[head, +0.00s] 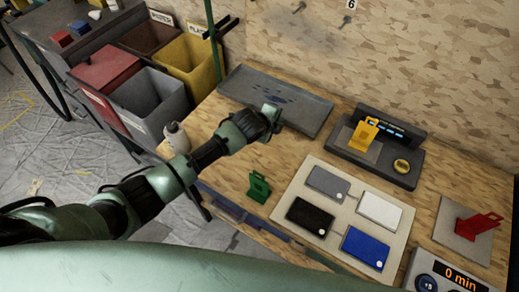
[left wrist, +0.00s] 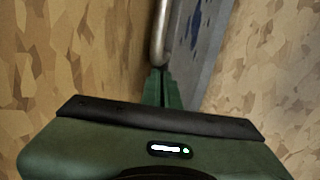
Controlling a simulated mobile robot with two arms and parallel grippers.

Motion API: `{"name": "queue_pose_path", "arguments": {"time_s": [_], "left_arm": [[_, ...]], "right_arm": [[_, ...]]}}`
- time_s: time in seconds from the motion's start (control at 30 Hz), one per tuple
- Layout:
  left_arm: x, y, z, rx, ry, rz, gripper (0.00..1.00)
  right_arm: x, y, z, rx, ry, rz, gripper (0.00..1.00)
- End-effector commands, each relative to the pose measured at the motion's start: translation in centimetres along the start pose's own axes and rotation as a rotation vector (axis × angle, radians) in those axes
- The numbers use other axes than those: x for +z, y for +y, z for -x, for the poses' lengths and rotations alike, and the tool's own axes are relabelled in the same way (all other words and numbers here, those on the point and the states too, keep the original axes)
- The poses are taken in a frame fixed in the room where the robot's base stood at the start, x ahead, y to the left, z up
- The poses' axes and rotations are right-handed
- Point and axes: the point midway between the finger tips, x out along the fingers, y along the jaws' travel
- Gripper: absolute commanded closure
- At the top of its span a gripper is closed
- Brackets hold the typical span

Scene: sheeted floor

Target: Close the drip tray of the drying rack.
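A shallow dark grey tray (head: 300,108) with blue wet-looking patches lies at the back of the wooden bench; I take it as the drip tray. My left gripper (head: 272,111) is low at its front edge. In the left wrist view, the fingers of my left gripper (left wrist: 162,86) are together. A bent pale metal bar (left wrist: 160,35) ends right at the fingertips, beside the grey tray surface (left wrist: 211,45). I cannot tell whether the bar is touched or gripped. No upright rack shows clearly. My right gripper is not in view.
On the bench, a board (head: 343,212) holds several coloured plates, and a dark device (head: 398,165) carries a yellow piece. A green stand (head: 259,187) is near the front edge. A white bottle (head: 177,138) and open bins (head: 153,101) are left.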

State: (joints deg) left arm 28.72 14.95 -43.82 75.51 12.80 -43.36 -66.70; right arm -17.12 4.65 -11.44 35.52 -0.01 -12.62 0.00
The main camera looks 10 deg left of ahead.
Motion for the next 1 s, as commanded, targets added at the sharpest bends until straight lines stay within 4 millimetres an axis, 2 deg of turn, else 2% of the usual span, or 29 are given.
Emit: {"name": "queue_pose_path", "arguments": {"time_s": [0.03,0.1,0.33,0.53,1.0], "left_arm": [[0.0,-0.2,-1.5,0.002,-0.001,-0.002,1.0],[-0.1,-1.3,-2.6,0.001,-0.001,-0.001,1.0],[0.0,-3.6,-4.8,0.004,0.0,-0.001,1.0],[-0.1,-4.3,-5.2,0.004,0.001,0.0,1.0],[0.0,-4.9,-4.8,-0.003,0.001,0.0,1.0]], "right_arm": [[0.0,0.0,-1.5,0.0,0.002,0.0,0.64],[-0.1,0.0,-2.5,0.001,0.004,0.0,0.64],[0.3,-0.2,-4.3,-0.001,0.001,-0.001,0.64],[0.6,-0.3,-4.6,-0.003,-0.002,-0.001,0.64],[0.6,-0.3,-4.2,-0.003,-0.002,-0.001,0.64]]}}
